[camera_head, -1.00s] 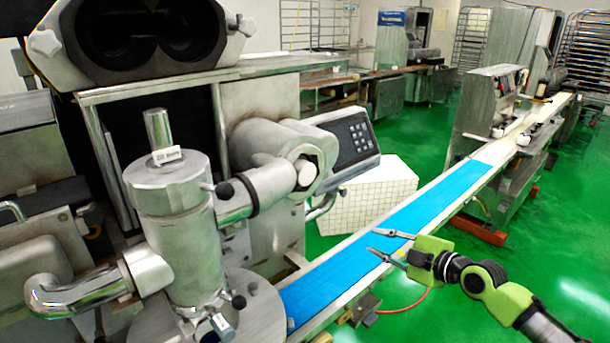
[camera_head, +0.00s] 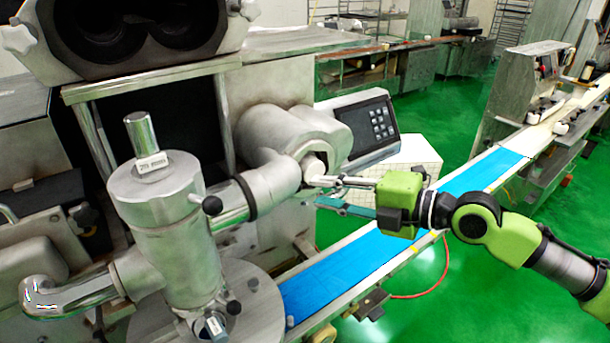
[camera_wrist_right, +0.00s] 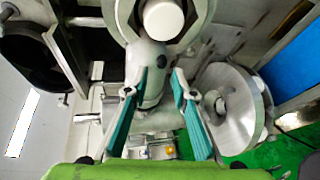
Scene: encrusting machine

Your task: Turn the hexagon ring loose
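The hexagon ring (camera_head: 305,168) sits around the pale round end (camera_head: 315,167) of the machine's horizontal pipe, partly covered by my gripper in the head view. In the right wrist view the ring (camera_wrist_right: 196,14) is at the top edge, cut off, with the white round end (camera_wrist_right: 163,19) in its middle. My right gripper (camera_head: 322,191) is open and empty, its fingers just in front of the ring. In the right wrist view its two teal-padded fingers (camera_wrist_right: 160,88) stand apart below the ring. Contact cannot be told. My left gripper is not in view.
A keypad panel (camera_head: 370,130) stands close behind my right gripper. A blue conveyor belt (camera_head: 345,267) runs below it. An upright steel cylinder (camera_head: 165,230) stands left on a round plate (camera_head: 255,300).

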